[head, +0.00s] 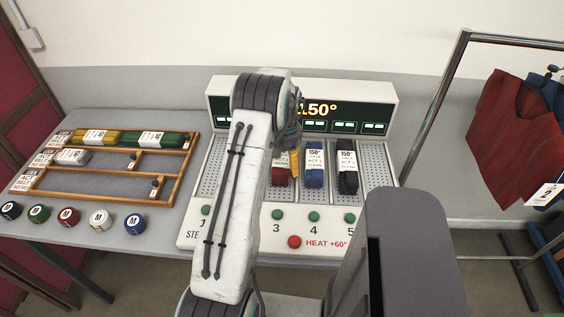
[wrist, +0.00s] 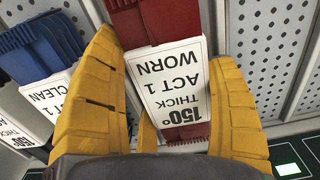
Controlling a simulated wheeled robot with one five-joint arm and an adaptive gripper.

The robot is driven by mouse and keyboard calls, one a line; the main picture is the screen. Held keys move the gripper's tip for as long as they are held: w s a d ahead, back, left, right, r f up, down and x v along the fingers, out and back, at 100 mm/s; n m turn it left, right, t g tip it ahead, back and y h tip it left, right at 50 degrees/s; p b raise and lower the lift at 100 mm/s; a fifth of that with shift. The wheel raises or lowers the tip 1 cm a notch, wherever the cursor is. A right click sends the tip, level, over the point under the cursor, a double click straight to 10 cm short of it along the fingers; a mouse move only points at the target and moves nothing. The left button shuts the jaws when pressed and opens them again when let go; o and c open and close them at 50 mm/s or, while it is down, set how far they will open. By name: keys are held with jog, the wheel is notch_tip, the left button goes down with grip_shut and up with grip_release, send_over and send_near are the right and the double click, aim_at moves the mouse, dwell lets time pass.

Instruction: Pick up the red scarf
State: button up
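The red scarf (head: 280,177) lies folded in slot 3 of the steamer (head: 388,205), partly hidden by my arm in the head view. In the wrist view the red scarf (wrist: 135,27) lies between my gripper's yellow fingers. Its white label reads 150°, THICK, ACT 1, WORN. My gripper (wrist: 165,58) is open, with one finger on each side of the scarf; firm contact cannot be made out. In the head view only a bit of a yellow finger of my gripper (head: 295,161) shows; my arm hides the rest.
A blue scarf (head: 314,179) and a black scarf (head: 348,183) lie in slots 4 and 5. A red button (head: 294,242) is on the front. A wooden rack (head: 100,191) with rolled scarves stands left. A red garment (head: 510,125) hangs at right.

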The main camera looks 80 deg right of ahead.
jog(key=c, duration=0.7)
jog(key=shift+r, duration=0.1)
